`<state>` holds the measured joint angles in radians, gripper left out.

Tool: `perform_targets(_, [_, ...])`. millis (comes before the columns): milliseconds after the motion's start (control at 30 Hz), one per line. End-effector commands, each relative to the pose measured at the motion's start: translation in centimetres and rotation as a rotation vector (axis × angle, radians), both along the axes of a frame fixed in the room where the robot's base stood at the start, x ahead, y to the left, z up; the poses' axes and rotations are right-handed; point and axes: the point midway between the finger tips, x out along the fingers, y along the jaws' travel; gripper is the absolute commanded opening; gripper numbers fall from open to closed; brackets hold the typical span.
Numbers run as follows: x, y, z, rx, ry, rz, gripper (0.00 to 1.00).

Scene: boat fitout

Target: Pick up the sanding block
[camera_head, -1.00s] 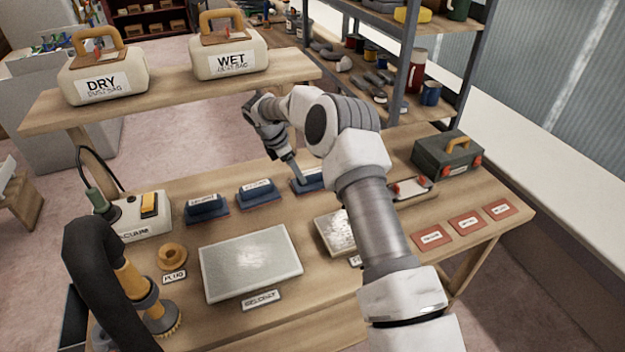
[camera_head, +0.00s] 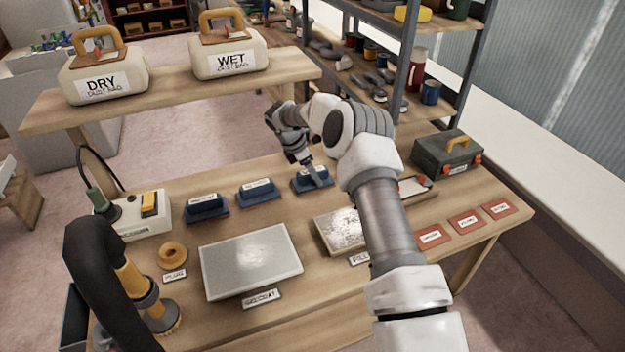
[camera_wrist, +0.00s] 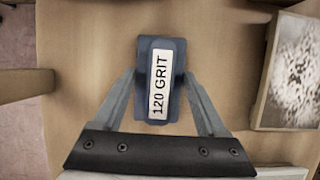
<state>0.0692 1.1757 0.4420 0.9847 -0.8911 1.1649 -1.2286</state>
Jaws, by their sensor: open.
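A blue sanding block labelled "120 GRIT" (camera_wrist: 145,98) lies on the wooden bench, upright in the wrist view between my gripper's fingers. My gripper (camera_wrist: 160,85) is open, with one finger on each side of the block. I cannot tell whether the fingers touch it. In the head view this block (camera_head: 304,183) is the rightmost of three blue blocks, and my gripper (camera_head: 310,170) is over it from above. The middle block (camera_head: 254,196) and the left block (camera_head: 206,211) stand to its left; their labels are too blurred to read.
A pale gelcoat panel (camera_head: 250,264) and a speckled panel (camera_head: 338,234) lie nearer the front. A vacuum unit (camera_head: 140,222) stands at the left. A dark toolbox (camera_head: 446,155) and red cards (camera_head: 465,225) are at the right. A raised shelf (camera_head: 180,83) holds two dust bags.

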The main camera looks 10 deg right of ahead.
Motion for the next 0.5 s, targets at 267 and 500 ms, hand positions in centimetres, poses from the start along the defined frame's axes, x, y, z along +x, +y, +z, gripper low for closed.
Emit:
perform_targets(267, [0.01, 0.01, -0.10, 0.000, 0.000, 0.000, 0.41])
perform_targets(500, [0.00, 0.01, -0.10, 0.000, 0.000, 0.000, 0.00])
